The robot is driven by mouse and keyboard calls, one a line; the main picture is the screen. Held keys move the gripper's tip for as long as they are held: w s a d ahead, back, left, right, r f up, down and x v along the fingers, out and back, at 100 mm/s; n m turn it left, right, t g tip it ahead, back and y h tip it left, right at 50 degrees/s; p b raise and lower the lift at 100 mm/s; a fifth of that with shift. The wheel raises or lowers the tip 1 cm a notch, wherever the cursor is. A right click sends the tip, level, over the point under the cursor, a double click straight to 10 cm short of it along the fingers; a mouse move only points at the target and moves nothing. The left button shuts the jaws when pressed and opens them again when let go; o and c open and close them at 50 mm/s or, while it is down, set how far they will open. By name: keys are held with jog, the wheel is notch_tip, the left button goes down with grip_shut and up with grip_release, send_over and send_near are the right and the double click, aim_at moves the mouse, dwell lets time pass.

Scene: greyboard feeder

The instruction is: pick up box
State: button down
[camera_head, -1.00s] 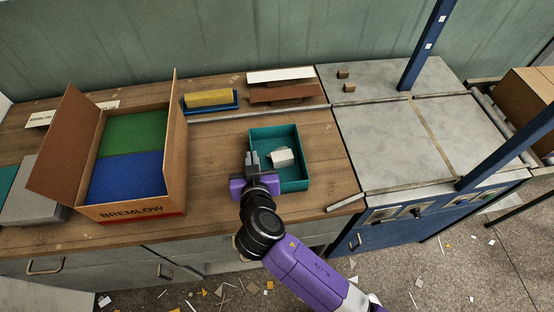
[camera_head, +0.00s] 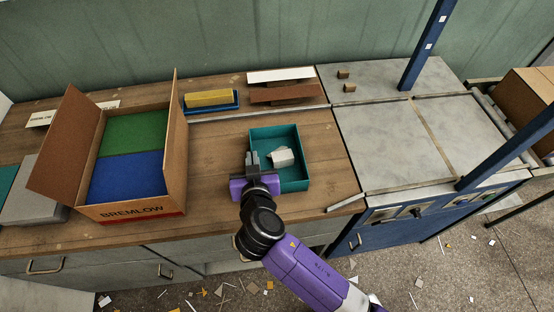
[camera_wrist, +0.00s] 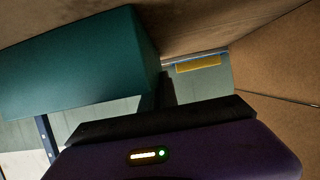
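An open teal box (camera_head: 294,177) stands on the wooden bench with a pale grey-white piece (camera_head: 282,156) inside it. An open cardboard box (camera_head: 178,160) marked BREMLOW stands to the left. It holds green and blue sheets (camera_head: 135,131). My gripper (camera_head: 251,160) is at the near left side of the teal box, its fingers beside or over the left wall. In the wrist view, the teal wall (camera_wrist: 80,62) is on the left, close to the dark fingers, and cardboard (camera_wrist: 280,60) is on the right. Whether the fingers touch the wall or are closed cannot be told.
A yellow block (camera_head: 209,98) sits in a blue tray (camera_head: 226,107) behind. Brown and white strips (camera_head: 284,91) lie at the back. A grey-topped table (camera_head: 375,160) with a blue post (camera_head: 425,45) stands on the right. Bench surface between the two boxes is clear.

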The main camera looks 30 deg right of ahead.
jog(key=shift+r, duration=0.15)
notch_tip(320, 180, up, 20)
dwell(0.5)
